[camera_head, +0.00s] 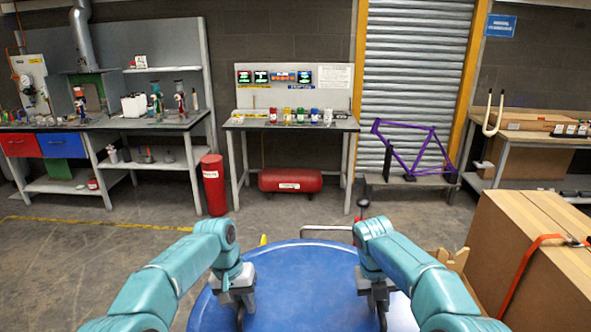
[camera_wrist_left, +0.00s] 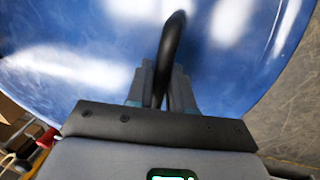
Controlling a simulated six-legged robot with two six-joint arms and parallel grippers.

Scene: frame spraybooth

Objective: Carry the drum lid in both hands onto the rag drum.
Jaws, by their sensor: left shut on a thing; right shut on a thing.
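The drum lid (camera_head: 302,290) is a large round blue disc in front of me at the bottom middle of the head view. It fills most of the left wrist view (camera_wrist_left: 90,60). My left gripper (camera_head: 239,300) is shut on a black loop handle (camera_wrist_left: 170,50) on the lid's left part. My right gripper (camera_head: 379,300) is shut on the matching handle on the right part, partly hidden by its own arm. I cannot make out the rag drum; whatever is under the lid is hidden.
A cardboard box (camera_head: 540,255) with an orange strap stands close on the right. A red cylinder (camera_head: 213,185) stands on the floor at left, and a red tank (camera_head: 290,180) lies under the back table (camera_head: 250,124). A purple bike frame (camera_head: 412,150) stands before the shutter. Floor at left is clear.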

